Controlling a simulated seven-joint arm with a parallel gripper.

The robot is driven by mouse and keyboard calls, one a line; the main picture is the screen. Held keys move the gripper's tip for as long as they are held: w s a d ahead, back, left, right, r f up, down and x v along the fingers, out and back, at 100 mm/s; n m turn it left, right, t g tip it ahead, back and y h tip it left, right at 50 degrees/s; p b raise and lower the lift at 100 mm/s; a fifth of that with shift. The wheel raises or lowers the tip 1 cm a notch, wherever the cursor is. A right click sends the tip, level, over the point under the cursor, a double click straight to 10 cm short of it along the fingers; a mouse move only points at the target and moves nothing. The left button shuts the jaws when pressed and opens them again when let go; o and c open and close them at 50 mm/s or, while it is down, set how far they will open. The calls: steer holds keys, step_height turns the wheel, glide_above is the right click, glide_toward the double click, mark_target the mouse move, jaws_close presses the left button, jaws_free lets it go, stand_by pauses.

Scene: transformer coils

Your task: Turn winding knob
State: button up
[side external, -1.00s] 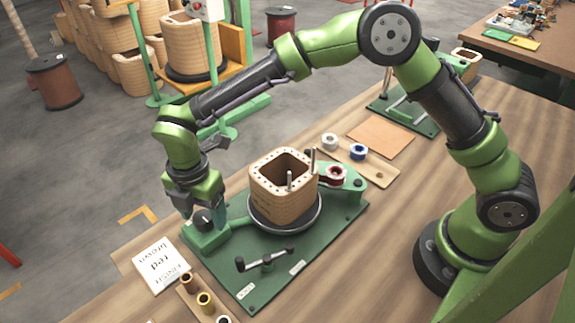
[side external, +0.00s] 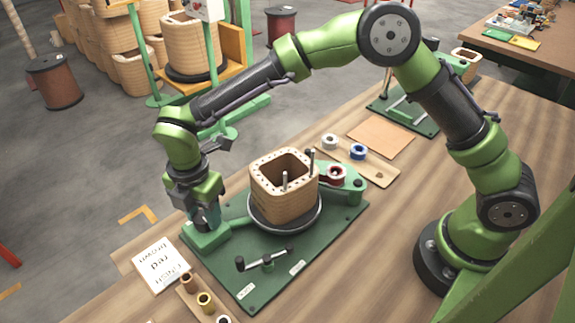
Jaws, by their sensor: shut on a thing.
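The winding knob is a small dark knob on a green block (side external: 205,238) at the left corner of the green winding base (side external: 228,273). My gripper (side external: 206,222) points down over the block, its fingers shut around the knob, which they mostly hide. A tan, square-sided coil former (side external: 283,203) with two upright metal pins stands on a round dark turntable (side external: 268,224) in the middle of the base. A green arm links the block towards the turntable. A red-and-white spool (side external: 336,173) sits on the base behind the former.
A printed card (side external: 161,265) lies left of the base, near a rack with brass-coloured spools (side external: 205,301). A wooden tray with white and blue spools (side external: 358,152) lies behind.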

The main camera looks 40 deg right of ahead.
steer(key=m, duration=0.6)
steer(key=shift+m, duration=0.3)
steer(key=m, duration=0.6)
steer(key=shift+s, duration=0.15)
steer(key=m, duration=0.6)
steer(key=shift+a+m, duration=0.1)
steer(key=shift+m, duration=0.2)
steer(key=m, duration=0.6)
steer(key=shift+a, duration=0.1)
steer(key=o, duration=1.1)
steer(key=shift+c, duration=0.2)
steer(key=shift+r, duration=0.1)
